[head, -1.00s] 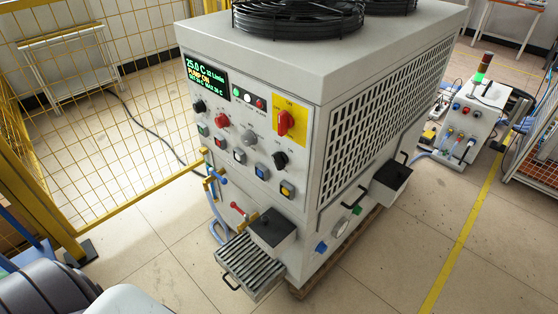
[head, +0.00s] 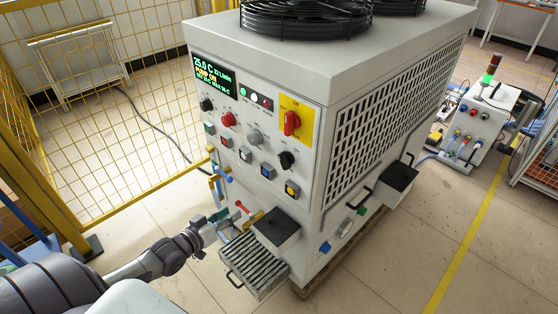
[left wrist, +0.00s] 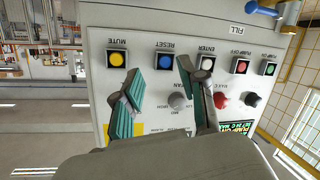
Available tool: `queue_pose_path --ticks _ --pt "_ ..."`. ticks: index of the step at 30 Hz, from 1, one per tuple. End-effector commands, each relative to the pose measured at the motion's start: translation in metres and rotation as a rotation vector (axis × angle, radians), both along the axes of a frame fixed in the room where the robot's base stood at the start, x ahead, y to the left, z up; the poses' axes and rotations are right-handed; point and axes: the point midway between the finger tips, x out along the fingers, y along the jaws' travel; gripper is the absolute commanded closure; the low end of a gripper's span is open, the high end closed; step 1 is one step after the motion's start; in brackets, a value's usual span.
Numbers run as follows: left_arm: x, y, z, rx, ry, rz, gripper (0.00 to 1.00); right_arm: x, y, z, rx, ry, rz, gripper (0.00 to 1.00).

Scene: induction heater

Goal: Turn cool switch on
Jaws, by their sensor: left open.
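The panel of the grey cabinet (head: 325,70) carries a row of rotary knobs: a black knob (head: 206,104), a red knob (head: 227,119), a grey knob (head: 256,138) and another black knob (head: 286,160). I cannot read which is the cool switch. My left gripper (head: 218,220) is open and empty, low at the panel's left side, below the knobs. In the left wrist view the panel is upside down. My left gripper's fingers (left wrist: 160,76) are spread before it, with the grey knob (left wrist: 178,102) between them. The left finger covers part of the panel. My right gripper is not in view.
A row of push buttons, including a blue RESET button (left wrist: 164,62), runs beside the knobs. A large red switch (head: 291,123) sits on a yellow plate. A slatted tray (head: 252,262) and a black-topped box (head: 277,227) jut out below. Yellow fencing (head: 110,120) stands left.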

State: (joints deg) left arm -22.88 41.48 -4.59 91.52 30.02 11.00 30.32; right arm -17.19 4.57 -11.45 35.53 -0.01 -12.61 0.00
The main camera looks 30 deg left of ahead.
Motion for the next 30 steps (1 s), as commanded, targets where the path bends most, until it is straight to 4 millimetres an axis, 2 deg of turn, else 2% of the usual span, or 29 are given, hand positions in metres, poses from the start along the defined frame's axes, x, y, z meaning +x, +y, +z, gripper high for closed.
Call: queue_pose_path --ticks 1,3,6,7,9,14,30 --pt "0.01 -0.011 0.039 -0.045 -0.066 -0.042 0.58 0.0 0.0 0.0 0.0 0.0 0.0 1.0" --pt "0.017 -0.025 0.079 -0.108 -0.133 -0.083 0.58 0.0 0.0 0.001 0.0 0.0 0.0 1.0" --pt "0.02 -0.039 0.114 -0.168 -0.186 -0.127 0.58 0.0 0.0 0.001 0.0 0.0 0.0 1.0" --pt "0.021 -0.041 0.12 -0.179 -0.195 -0.135 0.58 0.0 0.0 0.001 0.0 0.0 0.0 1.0" --pt "0.023 -0.045 0.127 -0.194 -0.207 -0.144 0.58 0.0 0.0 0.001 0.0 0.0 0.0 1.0" --pt "0.037 -0.049 0.13 -0.197 -0.214 -0.144 0.58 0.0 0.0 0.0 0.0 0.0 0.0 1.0" --pt "0.131 -0.075 0.13 -0.193 -0.212 -0.143 0.58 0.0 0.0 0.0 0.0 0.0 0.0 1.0"
